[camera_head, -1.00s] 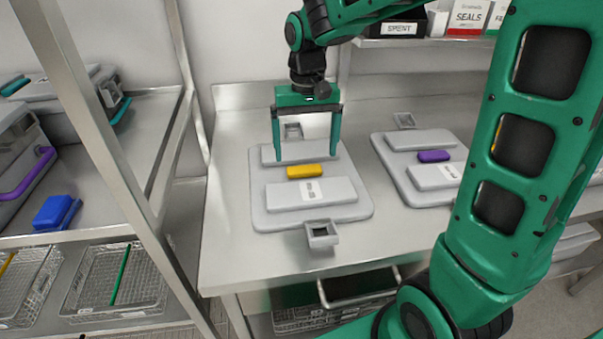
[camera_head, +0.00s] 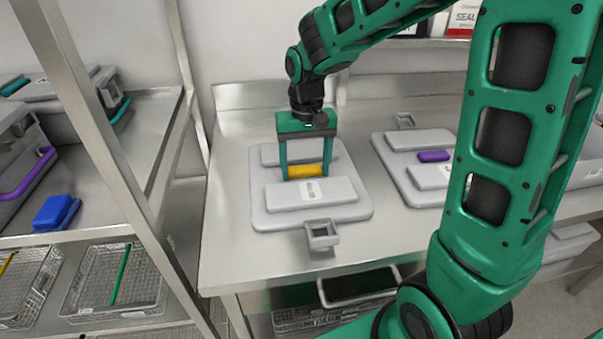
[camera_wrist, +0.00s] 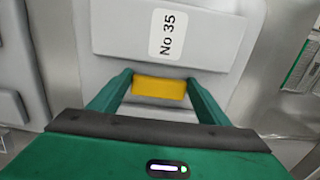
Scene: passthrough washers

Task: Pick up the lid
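A grey lid (camera_head: 258,215) with a yellow handle (camera_head: 308,171) lies flat on the steel table. In the wrist view the lid (camera_wrist: 120,75) carries a white label reading "No 35", and the yellow handle (camera_wrist: 158,89) shows between my fingers. My gripper (camera_head: 307,175) is open, with one finger at each end of the handle. In the wrist view my gripper (camera_wrist: 158,85) has its fingers spread wider than the handle, with a gap at least on the right. The exact finger height is hard to tell.
A second grey lid with a purple handle (camera_head: 434,156) lies to the right on the same table (camera_head: 225,250). A shelf rack on the left holds a blue block (camera_head: 54,212) and wire baskets (camera_head: 105,278). A steel post (camera_head: 110,150) stands left of the table.

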